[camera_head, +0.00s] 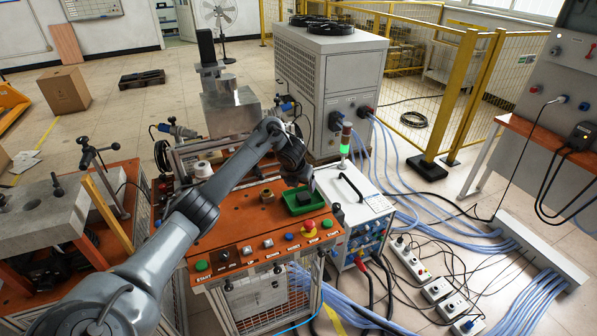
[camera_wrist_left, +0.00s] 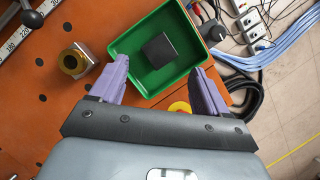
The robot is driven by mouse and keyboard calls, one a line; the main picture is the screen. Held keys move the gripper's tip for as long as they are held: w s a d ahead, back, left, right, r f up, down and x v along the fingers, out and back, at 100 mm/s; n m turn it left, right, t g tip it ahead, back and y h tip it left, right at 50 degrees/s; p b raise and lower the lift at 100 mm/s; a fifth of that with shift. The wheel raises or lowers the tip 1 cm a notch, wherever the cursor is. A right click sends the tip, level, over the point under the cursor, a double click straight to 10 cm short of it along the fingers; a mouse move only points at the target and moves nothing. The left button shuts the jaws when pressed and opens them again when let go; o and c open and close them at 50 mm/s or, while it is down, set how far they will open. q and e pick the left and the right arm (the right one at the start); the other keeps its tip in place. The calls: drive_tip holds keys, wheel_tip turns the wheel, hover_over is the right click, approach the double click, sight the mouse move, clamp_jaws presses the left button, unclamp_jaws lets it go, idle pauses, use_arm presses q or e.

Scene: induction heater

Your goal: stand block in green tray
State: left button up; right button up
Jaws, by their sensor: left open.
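The green tray (camera_head: 321,205) sits on the orange bench top, and it also shows in the left wrist view (camera_wrist_left: 177,22). A dark, square-faced block (camera_wrist_left: 158,49) is inside the tray, turned at an angle to its walls; I cannot tell whether it stands or lies. My left gripper (camera_wrist_left: 160,66) is open, its two purple fingers spread wide over the near part of the tray, with the block beyond and between their tips. The fingers do not touch the block. In the head view my left gripper (camera_head: 302,182) is over the tray, partly covering it. My right gripper is out of view.
A brass-coloured nut-like part (camera_wrist_left: 74,61) stands left of the tray. A red knob on a yellow base (camera_head: 309,226) and coloured push buttons line the bench's front. A green-lit signal tower (camera_head: 345,141) and a white power unit (camera_head: 362,205) stand to the right.

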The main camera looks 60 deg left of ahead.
use_arm(q)
drive_tip(key=shift+p+v, duration=1.75)
drive_tip(key=shift+v, duration=0.4)
drive_tip(key=w+d+f+n+t, duration=0.1)
drive_tip(key=w+d+f, duration=0.1)
drive_tip(key=d+f, duration=0.45)
drive_tip(key=w+d+f+n+t, duration=0.1)
drive_tip(key=w+d+f, duration=0.15)
drive_tip(key=d, duration=0.75)
drive_tip(key=s+d+f+n+t+h, duration=0.1)
drive_tip(key=s+d+f+n, duration=0.15)
drive_tip(key=d, duration=0.45)
drive_tip(key=s+d+f+n, duration=0.1)
drive_tip(key=s+d+n, duration=0.15)
drive_tip(key=d, duration=0.45)
drive_tip(key=s+d+n+h, duration=0.1)
drive_tip(key=s+d+n, duration=0.5)
drive_tip(key=s+d, duration=0.25)
drive_tip(key=s+d+n+g, duration=0.1)
drive_tip(key=s+n, duration=0.5)
drive_tip(key=s, duration=0.2)
drive_tip(key=s+d+r+n+g+h, duration=0.1)
drive_tip(key=s+n+g, duration=0.1)
drive_tip(key=s+n, duration=0.5)
drive_tip(key=shift+s+d+r+n, duration=0.25)
drive_tip(key=shift+s+n, duration=0.05)
drive_tip(key=shift+s, duration=0.55)
wheel_tip(320, 180, up, 25)
drive_tip(key=p, duration=2.5)
drive_tip(key=shift+r, duration=0.2)
